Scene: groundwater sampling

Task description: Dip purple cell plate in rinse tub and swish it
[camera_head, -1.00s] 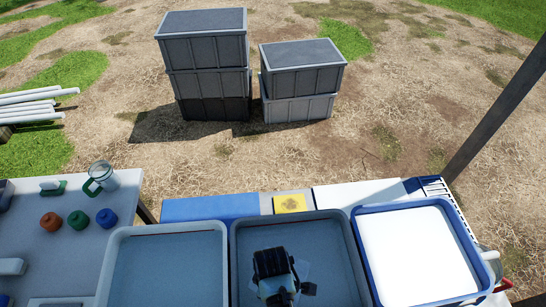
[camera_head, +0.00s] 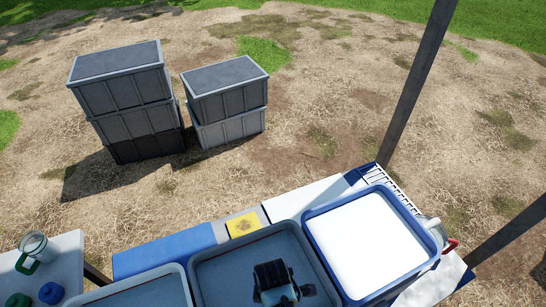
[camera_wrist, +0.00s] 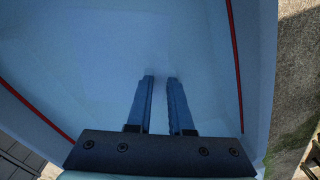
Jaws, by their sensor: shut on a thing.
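My gripper (camera_head: 282,294) is over the middle grey tub (camera_head: 201,257), low inside its outline. In the wrist view its two fingers (camera_wrist: 160,78) point down into a bluish tub interior (camera_wrist: 90,75) with a red line along the walls. The fingers are shut on a thin thing, taken as the cell plate, with a narrow gap between them. The plate shows at most as a faint pale patch near the fingertips. No purple shows, and I cannot tell how deep it sits.
A blue-rimmed tub (camera_head: 309,232) with a white inside stands at right. Another grey tub (camera_head: 181,272) is at left. A yellow square (camera_head: 243,224) and blue panel (camera_head: 165,250) lie behind. A mug (camera_head: 36,246) is on the left table. Stacked crates (camera_head: 135,100) stand beyond.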

